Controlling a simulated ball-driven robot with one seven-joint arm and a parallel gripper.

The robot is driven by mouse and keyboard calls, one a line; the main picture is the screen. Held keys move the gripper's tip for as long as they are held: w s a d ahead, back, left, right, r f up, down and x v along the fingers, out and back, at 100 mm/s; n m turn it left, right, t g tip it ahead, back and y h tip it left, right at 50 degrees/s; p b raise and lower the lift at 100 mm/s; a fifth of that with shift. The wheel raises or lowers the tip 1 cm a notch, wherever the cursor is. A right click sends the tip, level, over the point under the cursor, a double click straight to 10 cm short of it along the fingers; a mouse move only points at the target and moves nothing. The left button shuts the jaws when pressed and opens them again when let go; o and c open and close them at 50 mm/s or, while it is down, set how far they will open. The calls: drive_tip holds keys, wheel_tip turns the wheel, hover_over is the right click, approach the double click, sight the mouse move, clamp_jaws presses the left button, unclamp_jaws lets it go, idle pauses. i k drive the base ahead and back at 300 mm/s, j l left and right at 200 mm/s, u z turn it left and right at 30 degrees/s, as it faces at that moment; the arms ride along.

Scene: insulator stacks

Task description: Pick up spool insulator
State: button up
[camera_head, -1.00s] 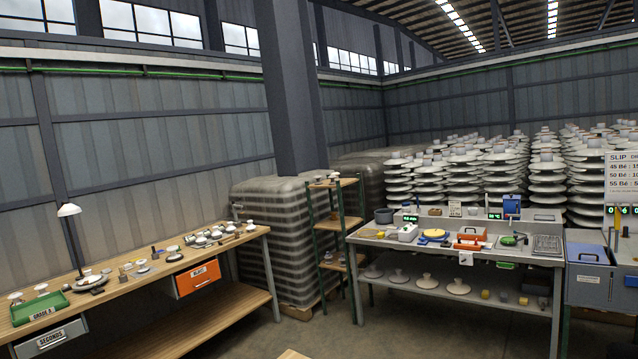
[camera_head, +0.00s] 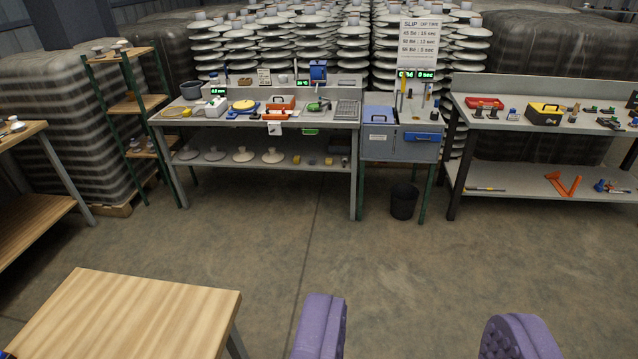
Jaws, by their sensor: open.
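My gripper (camera_head: 420,332) shows at the bottom edge as two purple padded fingers set wide apart. It is open, with only bare floor visible between the fingers. I cannot pick out a spool insulator for certain. Small pale pieces, too small to identify, stand on the green-framed shelf rack (camera_head: 128,104) at the left. A white piece (camera_head: 14,124) sits on the wooden bench (camera_head: 22,134) at the left edge. White disc-shaped insulators (camera_head: 243,154) rest on the lower shelf of the grey workbench (camera_head: 330,124).
A wooden table (camera_head: 130,312) stands close at the lower left. A grey cabinet (camera_head: 400,147), a black bin (camera_head: 404,200) and a tool bench (camera_head: 550,126) stand to the right of the workbench. Stacked insulators fill the back. The floor (camera_head: 300,240) ahead is open.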

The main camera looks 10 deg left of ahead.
sight(98, 49)
drive_tip(key=i+z, duration=0.1)
drive_tip(key=i, duration=1)
drive_tip(key=i+j+z, duration=0.1)
drive_tip(key=i, duration=1)
drive_tip(key=i+u, duration=0.35)
drive_tip(key=i, duration=0.3)
drive_tip(key=i+l+u, duration=0.3)
drive_tip(key=i, duration=0.3)
drive_tip(key=i+j+u, duration=0.2)
drive_tip(key=u, duration=0.25)
drive_tip(key=i+u, duration=0.75)
drive_tip(key=u, duration=0.2)
drive_tip(key=i+l+u, duration=0.1)
drive_tip(key=i+u, duration=0.35)
drive_tip(key=i+j+u, duration=0.15)
drive_tip(key=i+u, duration=0.15)
drive_tip(key=i, duration=0.35)
drive_tip(key=i+u, duration=0.3)
drive_tip(key=i, duration=0.4)
drive_tip(key=i+z, duration=0.2)
drive_tip(key=i, duration=0.55)
drive_tip(key=i+z, duration=0.25)
drive_tip(key=i, duration=0.45)
drive_tip(key=i+j+z, duration=0.2)
drive_tip(key=i, duration=0.55)
drive_tip(key=i+z, duration=0.7)
drive_tip(key=i, duration=0.15)
drive_tip(key=i+j+z, duration=0.35)
drive_tip(key=i+l, duration=0.05)
drive_tip(key=l, duration=0.05)
